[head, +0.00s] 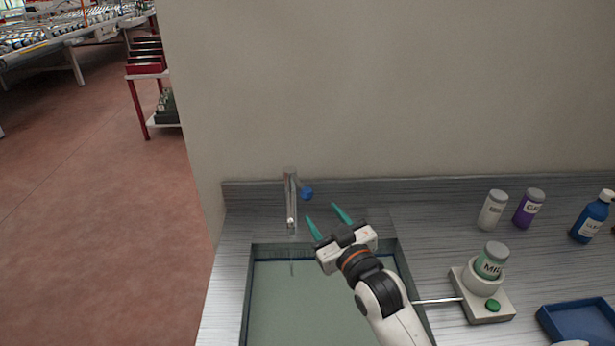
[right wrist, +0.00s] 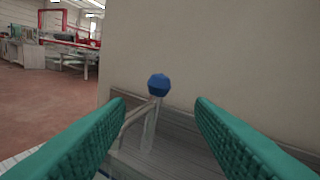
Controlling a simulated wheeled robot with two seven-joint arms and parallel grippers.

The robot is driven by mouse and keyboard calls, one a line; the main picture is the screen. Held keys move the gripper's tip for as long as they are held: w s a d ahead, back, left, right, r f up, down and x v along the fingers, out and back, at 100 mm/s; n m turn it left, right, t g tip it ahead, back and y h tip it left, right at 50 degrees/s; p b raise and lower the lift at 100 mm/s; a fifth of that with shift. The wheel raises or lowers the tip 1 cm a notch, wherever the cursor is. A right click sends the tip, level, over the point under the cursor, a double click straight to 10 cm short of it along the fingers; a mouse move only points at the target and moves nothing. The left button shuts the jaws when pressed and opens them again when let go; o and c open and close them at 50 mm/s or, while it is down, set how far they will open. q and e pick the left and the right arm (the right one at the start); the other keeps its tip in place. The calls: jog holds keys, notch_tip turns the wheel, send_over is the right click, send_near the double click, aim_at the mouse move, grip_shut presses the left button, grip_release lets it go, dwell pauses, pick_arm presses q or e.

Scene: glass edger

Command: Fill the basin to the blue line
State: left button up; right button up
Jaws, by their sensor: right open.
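The basin (head: 248,300) is sunk in the counter, with a flat grey-green surface inside. A dark blue line (head: 275,259) runs along its far wall; I cannot tell exactly how the water level sits against it. A metal faucet (head: 291,205) stands behind the basin, with a faint thin streak below its spout. Its blue knob (head: 306,193) is on the right side. My right gripper (head: 322,212) is open and empty, just short of the knob. In the right wrist view the knob (right wrist: 158,85) shows ahead, between the open green fingers, apart from them. My left gripper is out of view.
Right of the basin, a small device (head: 488,306) with a green button holds a jar (head: 491,261). A white-grey bottle (head: 493,210), purple bottle (head: 529,208), blue bottle (head: 591,218) and blue tray (head: 575,321) stand further right. A wall rises behind the counter.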

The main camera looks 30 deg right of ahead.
aim_at(310, 198)
jog(key=shift+w+r+p, duration=0.3)
jog(key=shift+w+r, duration=0.05)
jog(key=shift+w, duration=0.4)
jog(key=w, duration=0.3)
jog(key=shift+w+p, duration=0.2)
jog(key=shift+p, duration=0.1)
jog(key=w, duration=0.3)
jog(key=shift+w+d+f, duration=0.15)
jog(key=shift+w+d, duration=0.05)
jog(key=shift+w, duration=0.1)
jog(key=shift+w+p, duration=0.4)
jog(key=shift+w, duration=0.65)
jog(key=shift+w+d, duration=0.1)
jog(key=shift+c, duration=0.6)
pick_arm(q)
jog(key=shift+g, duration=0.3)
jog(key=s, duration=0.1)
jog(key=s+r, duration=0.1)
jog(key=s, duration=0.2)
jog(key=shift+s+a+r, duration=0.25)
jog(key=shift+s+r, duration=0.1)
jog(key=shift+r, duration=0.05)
pick_arm(e)
grip_shut()
